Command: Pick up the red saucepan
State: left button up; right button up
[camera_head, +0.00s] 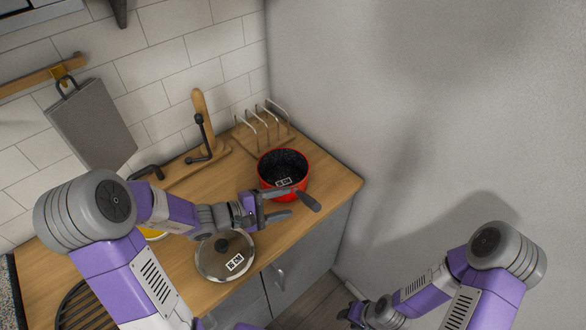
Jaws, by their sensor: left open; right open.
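The red saucepan (292,185) stands on the wooden counter near its right end. It is open at the top, with a dark speckled inside and a small black-and-white label in it. Its dark handle (308,201) points toward the front right. My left gripper (289,204) is open at the front of the pan, its fingers close to the handle and the pan's front wall. I cannot tell whether the fingers touch or straddle the handle. My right gripper (352,309) is low at the bottom of the view, away from the counter, open and empty.
A lid (222,262) with a label lies on the counter in front of my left forearm. A grey wall rises at the right. A grey board (92,125) hangs at the left.

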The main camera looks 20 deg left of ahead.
aim_at(300, 198)
pick_arm(q)
jog(key=x, duration=0.7)
jog(key=shift+w+a+f, duration=0.1)
jog(key=shift+f, duration=0.1)
grip_shut()
jog(key=shift+r, duration=0.1)
